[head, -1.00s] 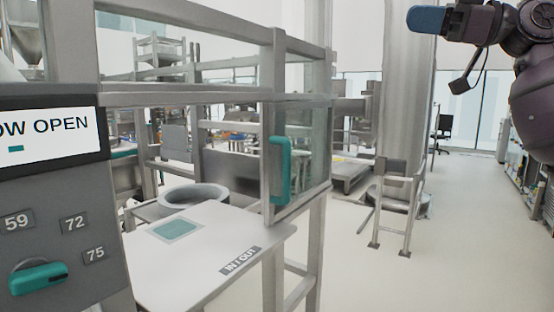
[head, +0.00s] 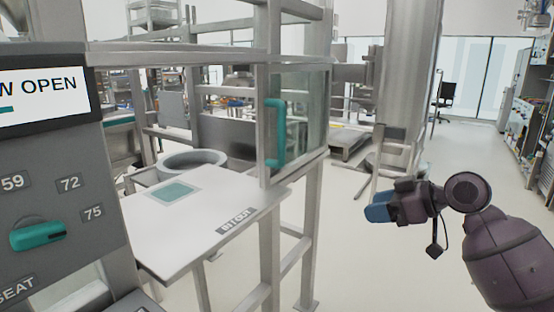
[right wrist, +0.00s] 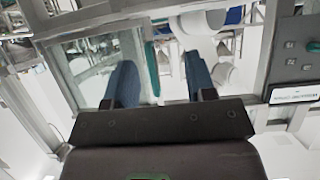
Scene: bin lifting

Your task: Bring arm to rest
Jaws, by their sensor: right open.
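My right arm comes in from the lower right of the head view. Its gripper (head: 380,210) has blue fingertips that point left, and it hangs in free air to the right of the metal frame. In the right wrist view the two blue fingers (right wrist: 158,85) stand apart with nothing held between them. My left gripper is in neither view.
A grey control panel (head: 55,175) with a teal knob (head: 37,234) stands at the left. A white table (head: 190,240) with a teal square lies beside it. A glass door with a teal handle (head: 274,135) is on the frame. Open floor lies right.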

